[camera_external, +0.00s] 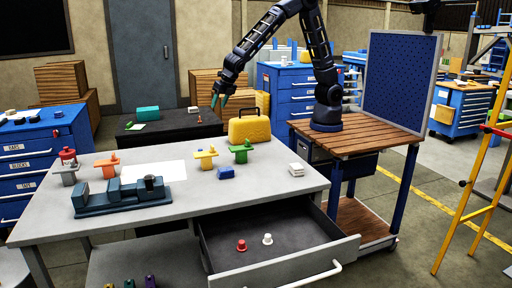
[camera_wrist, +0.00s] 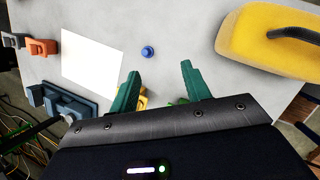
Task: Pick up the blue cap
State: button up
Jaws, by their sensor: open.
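The blue cap (camera_wrist: 148,51) is a small round blue piece with a raised top. It stands on the grey table (camera_wrist: 190,30) in the wrist view, between a white sheet and a yellow case. My gripper (camera_wrist: 158,80) is open and empty. Its two green fingers are spread, and the cap shows beyond them, nearer the left finger and not between them.
The white sheet (camera_wrist: 92,58), yellow case (camera_wrist: 262,42) and a vise (camera_external: 120,195) are around. Yellow (camera_external: 205,160), green (camera_external: 240,152) and orange (camera_external: 107,163) fixtures stand on the table. An open drawer (camera_external: 270,222) holds red and white pieces.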

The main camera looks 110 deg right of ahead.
jog(key=shift+w+a+f+n, duration=0.25)
jog(key=shift+w+f+n, duration=1.1)
jog(key=shift+f, duration=2.2)
jog(key=shift+w+a+f+n, duration=0.2)
jog(key=shift+w+f+n, duration=0.4)
jog(key=shift+w+f, duration=2.3)
jog(key=shift+w+a+f+n, duration=0.25)
jog(key=shift+w+f+n, duration=0.75)
jog(key=shift+f, duration=3.25)
grip_shut()
